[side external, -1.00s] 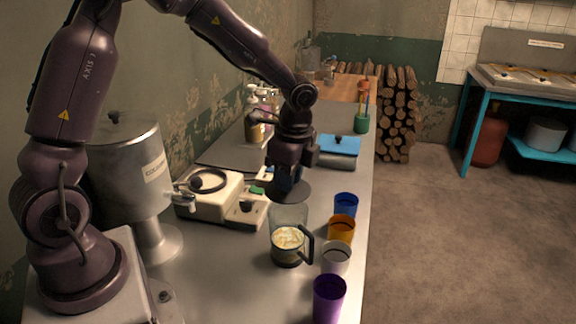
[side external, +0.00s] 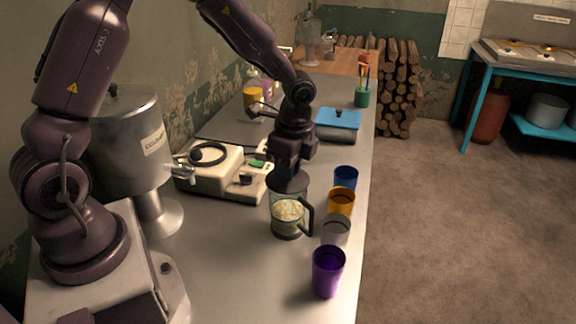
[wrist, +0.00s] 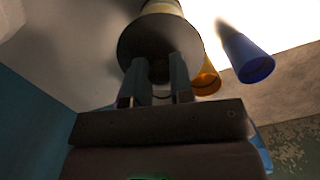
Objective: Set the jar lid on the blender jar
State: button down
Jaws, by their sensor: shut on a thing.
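The blender jar (side external: 289,218) stands upright on the steel counter, clear with a dark handle at its right and pale chunks inside. The jar lid (side external: 288,183) is a dark disc at the jar's mouth. In the side view I cannot tell whether it is seated on the rim or just above it. My gripper (side external: 288,170) points down over the jar, shut on the lid's knob. In the wrist view the lid (wrist: 160,42) lies beyond my fingertips (wrist: 160,68) and hides most of the jar.
Blue (side external: 345,178), orange (side external: 341,200), grey (side external: 335,230) and purple (side external: 328,271) cups line the counter's right edge, close to the jar handle. A cream appliance base (side external: 215,172) is at the left. A blue-topped box (side external: 338,121) is behind.

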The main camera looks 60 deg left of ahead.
dwell(0.6)
jog(key=shift+c, duration=2.2)
grip_release()
jog(key=shift+r, duration=2.95)
